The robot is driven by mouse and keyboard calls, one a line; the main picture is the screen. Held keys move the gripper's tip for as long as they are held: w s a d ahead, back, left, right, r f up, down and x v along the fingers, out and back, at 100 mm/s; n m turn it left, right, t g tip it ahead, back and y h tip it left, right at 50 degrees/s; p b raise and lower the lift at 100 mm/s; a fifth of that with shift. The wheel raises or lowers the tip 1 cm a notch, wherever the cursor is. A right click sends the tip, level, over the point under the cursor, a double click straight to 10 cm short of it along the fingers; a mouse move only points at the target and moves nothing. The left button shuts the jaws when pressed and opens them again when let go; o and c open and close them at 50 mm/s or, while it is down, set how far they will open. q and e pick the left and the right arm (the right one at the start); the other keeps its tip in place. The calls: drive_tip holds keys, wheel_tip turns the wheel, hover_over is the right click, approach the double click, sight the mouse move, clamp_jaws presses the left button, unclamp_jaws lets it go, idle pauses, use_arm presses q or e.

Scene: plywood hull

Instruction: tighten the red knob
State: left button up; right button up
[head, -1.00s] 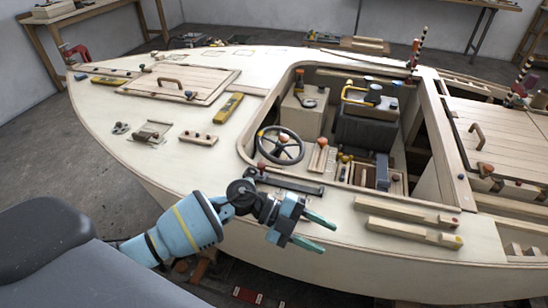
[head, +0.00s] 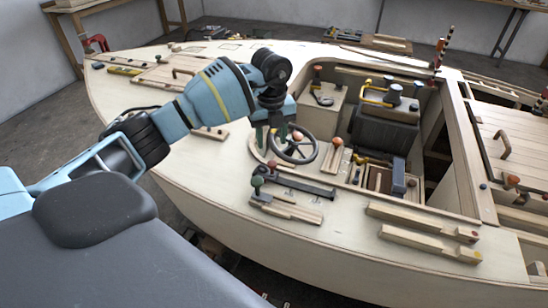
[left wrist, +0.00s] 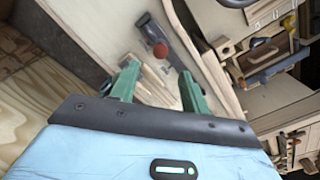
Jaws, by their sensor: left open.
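A red knob (head: 272,165) sits at the left end of a dark bar (head: 305,185) on the near deck of the plywood hull. In the left wrist view the red knob (left wrist: 160,50) shows just beyond the fingertips, roughly centred between them. My left gripper (head: 270,148) points down above the knob, its green fingers apart and empty. In the left wrist view my left gripper (left wrist: 159,72) is open, and the fingers do not appear to touch the knob. My right gripper is not in view.
The steering wheel (head: 310,152) is just behind the gripper. Other levers (head: 337,145) with red-orange tops stand in the cockpit. Two wooden bars (head: 420,220) lie on the deck to the right.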

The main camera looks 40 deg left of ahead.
sight(272, 163)
use_arm(q)
wheel_tip(272, 163, down, 8)
drive_tip(key=shift+r, duration=0.15)
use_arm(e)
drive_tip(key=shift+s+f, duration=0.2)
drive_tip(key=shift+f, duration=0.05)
use_arm(q)
drive_tip(key=c, duration=1)
